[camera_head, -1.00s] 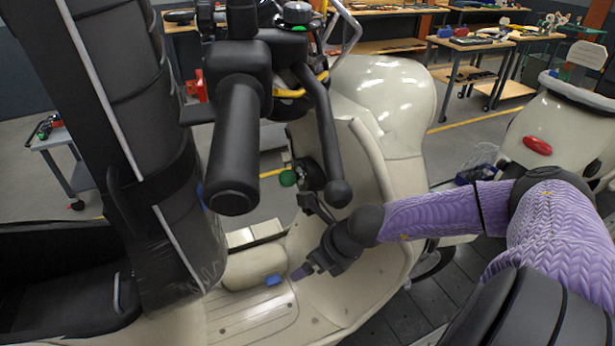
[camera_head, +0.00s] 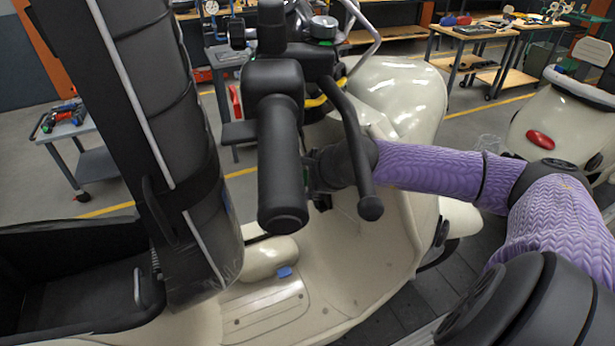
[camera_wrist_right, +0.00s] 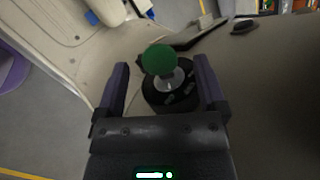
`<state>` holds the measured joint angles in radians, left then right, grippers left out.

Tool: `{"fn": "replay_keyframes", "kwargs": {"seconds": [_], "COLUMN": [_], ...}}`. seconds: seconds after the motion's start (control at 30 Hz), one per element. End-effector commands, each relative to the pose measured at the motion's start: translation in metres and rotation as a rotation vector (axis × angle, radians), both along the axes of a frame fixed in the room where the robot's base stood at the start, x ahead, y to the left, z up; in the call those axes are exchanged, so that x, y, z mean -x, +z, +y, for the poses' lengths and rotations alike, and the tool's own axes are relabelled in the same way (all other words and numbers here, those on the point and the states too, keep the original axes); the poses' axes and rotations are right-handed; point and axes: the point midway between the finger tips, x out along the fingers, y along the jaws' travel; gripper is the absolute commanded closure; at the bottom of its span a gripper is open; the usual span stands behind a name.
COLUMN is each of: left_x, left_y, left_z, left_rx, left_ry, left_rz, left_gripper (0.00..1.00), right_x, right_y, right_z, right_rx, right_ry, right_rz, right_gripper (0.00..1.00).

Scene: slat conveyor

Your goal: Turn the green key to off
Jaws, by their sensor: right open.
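The green key (camera_wrist_right: 158,60) shows in the right wrist view, with a round green head on a silver stem set in a black ignition switch (camera_wrist_right: 171,92). My right gripper (camera_wrist_right: 160,80) is open, with one finger on each side of the key; I see no finger touching it. In the head view my right gripper's wrist (camera_head: 338,163) is behind the black handlebar grip and lever, and its fingers and the key are hidden there. My left gripper is not in view.
The handlebar grip (camera_head: 281,165) and brake lever (camera_head: 352,150) stand close in front of my right wrist. The cream scooter body (camera_head: 385,245) surrounds the switch. A black bag (camera_head: 165,120) stands on the left. A second scooter (camera_head: 545,125) is at the right.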

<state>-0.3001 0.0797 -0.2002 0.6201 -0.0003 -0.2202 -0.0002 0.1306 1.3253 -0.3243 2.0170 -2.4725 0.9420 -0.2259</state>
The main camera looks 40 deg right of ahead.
Motion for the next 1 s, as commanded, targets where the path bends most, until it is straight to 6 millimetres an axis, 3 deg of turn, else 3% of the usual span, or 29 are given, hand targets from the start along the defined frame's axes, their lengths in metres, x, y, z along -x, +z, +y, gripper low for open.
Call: {"fn": "replay_keyframes", "kwargs": {"seconds": [0.37,0.77,0.8,0.83,1.0], "left_x": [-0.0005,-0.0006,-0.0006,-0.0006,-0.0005], "left_y": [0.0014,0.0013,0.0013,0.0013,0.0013], "left_z": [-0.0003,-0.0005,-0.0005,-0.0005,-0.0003], "left_rx": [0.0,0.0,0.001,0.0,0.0], "left_ry": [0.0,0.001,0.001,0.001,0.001], "left_rz": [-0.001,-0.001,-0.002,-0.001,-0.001], "left_gripper": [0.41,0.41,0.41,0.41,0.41], "right_x": [-0.0055,-0.0053,-0.0053,-0.0053,-0.0052], "right_y": [-0.0055,-0.0056,-0.0056,-0.0056,-0.0057], "right_z": [0.0001,0.0003,0.0003,0.0003,0.0002], "right_rx": [0.003,0.003,0.003,0.003,0.001], "right_ry": [0.004,0.004,0.004,0.004,0.004], "right_rz": [0.002,0.002,0.002,0.002,0.003], "right_gripper": [0.13,0.97,1.0,0.55,0.92]}}
